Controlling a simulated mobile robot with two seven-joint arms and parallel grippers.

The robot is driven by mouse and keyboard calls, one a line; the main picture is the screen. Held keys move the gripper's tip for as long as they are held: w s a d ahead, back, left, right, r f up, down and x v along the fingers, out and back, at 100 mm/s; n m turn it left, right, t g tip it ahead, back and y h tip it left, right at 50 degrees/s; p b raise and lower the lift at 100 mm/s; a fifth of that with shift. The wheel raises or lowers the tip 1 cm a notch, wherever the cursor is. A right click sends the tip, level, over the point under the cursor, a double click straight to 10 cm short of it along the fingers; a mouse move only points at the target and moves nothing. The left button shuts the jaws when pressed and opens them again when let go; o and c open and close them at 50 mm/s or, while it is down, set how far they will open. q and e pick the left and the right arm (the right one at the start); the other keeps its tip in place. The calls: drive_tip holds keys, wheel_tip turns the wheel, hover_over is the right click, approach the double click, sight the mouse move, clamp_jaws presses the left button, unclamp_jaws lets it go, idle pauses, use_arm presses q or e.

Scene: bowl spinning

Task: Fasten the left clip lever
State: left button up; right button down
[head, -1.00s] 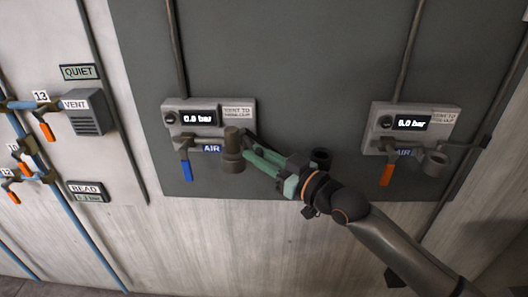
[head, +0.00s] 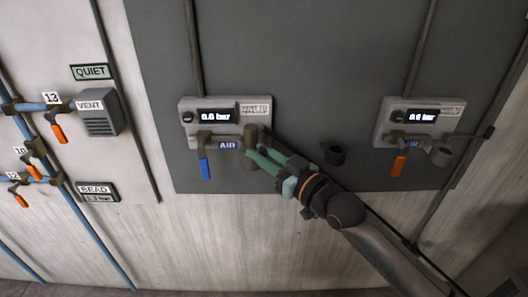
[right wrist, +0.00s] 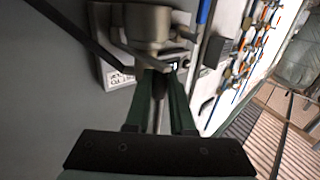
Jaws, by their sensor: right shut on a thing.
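The left wall unit (head: 225,109) has a lit display, an AIR label, a blue handle (head: 206,168) hanging down, and a brown-grey cup-shaped part (head: 250,147) at its lower right. My right gripper (head: 262,150) reaches in from the lower right, its green fingers beside this cup-shaped part. In the right wrist view the fingers (right wrist: 160,80) close together just below the cup-shaped part (right wrist: 148,24), shut on a thin grey lever-like piece (right wrist: 150,60). The fingertips hide much of that piece, and I cannot tell its angle. My left gripper is not in view.
Blue pipes with orange-handled valves (head: 58,134) and a VENT box (head: 98,112) are at left.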

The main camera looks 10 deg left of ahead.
drive_tip(key=shift+s+a, duration=0.1)
idle(0.4)
drive_tip(key=c, duration=0.8)
unclamp_jaws()
drive_tip(key=shift+o, duration=0.2)
drive_tip(key=b+v, duration=0.1)
drive_tip(key=v, duration=1.1)
drive_tip(key=shift+s+d, duration=0.15)
drive_tip(key=shift+d, duration=0.05)
drive_tip(key=d+f+m+t+h, duration=0.2)
drive_tip(key=d+f+m+h, duration=0.2)
drive_tip(key=f, duration=0.8)
drive_tip(key=s+d+f+m+g+h, duration=0.1)
drive_tip(key=s+d+f+h, duration=0.1)
drive_tip(key=s+d+f, duration=0.2)
drive_tip(key=s+d+f+m+g+h, duration=0.1)
drive_tip(key=s+d+f+m+h, duration=0.1)
drive_tip(key=s+f, duration=0.6)
drive_tip(key=s+d+f+m+g+h+p, duration=0.1)
drive_tip(key=s+d+f+h, duration=0.3)
drive_tip(key=s+d+f, duration=0.3)
wheel_tip(320, 180, down, 4)
drive_tip(key=shift+f+m, duration=0.25)
drive_tip(key=shift+m, duration=0.05)
